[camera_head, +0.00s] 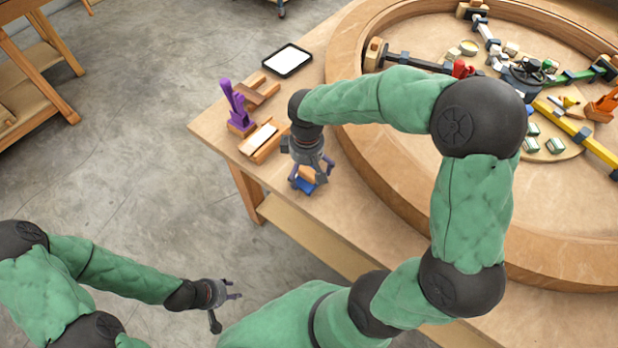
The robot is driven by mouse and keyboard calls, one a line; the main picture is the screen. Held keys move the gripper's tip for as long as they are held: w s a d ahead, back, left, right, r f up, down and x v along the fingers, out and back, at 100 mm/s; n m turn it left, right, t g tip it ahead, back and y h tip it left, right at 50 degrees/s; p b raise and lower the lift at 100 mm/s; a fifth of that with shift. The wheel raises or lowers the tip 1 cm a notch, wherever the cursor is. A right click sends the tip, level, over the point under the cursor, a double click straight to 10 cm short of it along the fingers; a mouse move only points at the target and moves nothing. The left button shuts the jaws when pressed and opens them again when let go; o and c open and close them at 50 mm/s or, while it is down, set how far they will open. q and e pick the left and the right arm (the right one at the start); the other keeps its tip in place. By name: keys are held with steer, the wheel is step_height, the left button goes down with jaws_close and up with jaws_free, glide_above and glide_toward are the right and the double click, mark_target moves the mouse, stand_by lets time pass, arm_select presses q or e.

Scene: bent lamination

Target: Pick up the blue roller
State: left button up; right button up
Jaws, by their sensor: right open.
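The blue roller (304,185) shows as a blue piece with a wooden part, near the left edge of the wooden table. My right gripper (308,178) points down over it, open, with its fingers around the roller's two sides. I cannot tell whether the fingers touch it, and they partly hide it. My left gripper (228,294) is low at the bottom left, over the floor and away from the table. It holds nothing that I can see, and its finger spread is unclear.
A purple piece (235,105), a wooden block with a pale top (261,138), and a black-framed white tablet (287,60) are near the roller. A large raised wooden ring (375,160) holds several coloured tools. Wooden shelving (35,70) stands at far left.

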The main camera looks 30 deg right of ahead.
mark_target(307, 177)
step_height(307, 177, down, 4)
steer(key=shift+r+b, duration=0.1)
steer(key=shift+b, duration=0.7)
